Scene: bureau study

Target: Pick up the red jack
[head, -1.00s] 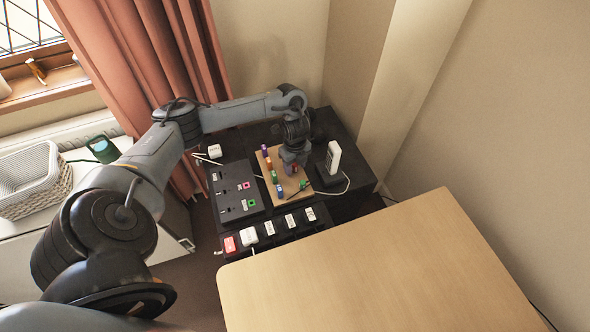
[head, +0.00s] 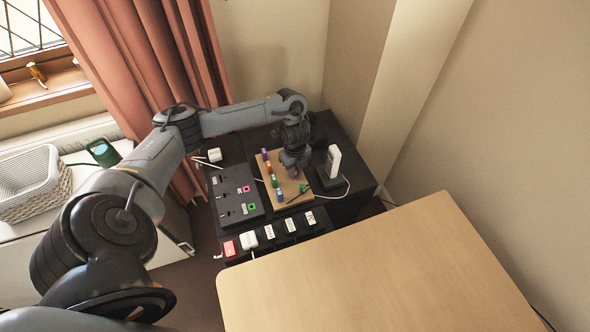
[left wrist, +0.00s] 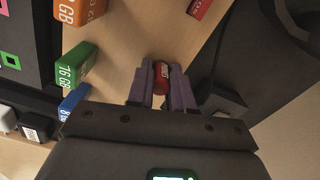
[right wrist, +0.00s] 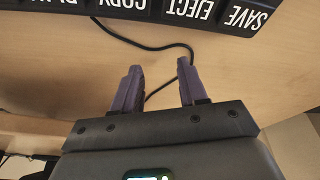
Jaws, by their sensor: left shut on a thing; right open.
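The red jack (left wrist: 161,77) shows in the left wrist view as a small rounded red piece with a pale mark, between the fingertips of my left gripper (left wrist: 162,88). The left gripper is shut on it, over a light wooden board (left wrist: 128,40). In the head view my left gripper (head: 294,172) points down at that board (head: 293,199), and the jack is largely hidden there. My right gripper (right wrist: 153,80) is open and empty over a pale wooden surface; it does not show in the head view.
Purple, orange, green (left wrist: 75,65) and blue (left wrist: 73,98) labelled sticks stand on the board beside the left gripper. A black panel (head: 227,184) is left of it, a white device (head: 333,161) right. A labelled black strip (right wrist: 175,10) and cable lie near my right gripper. The table (head: 370,270) is bare.

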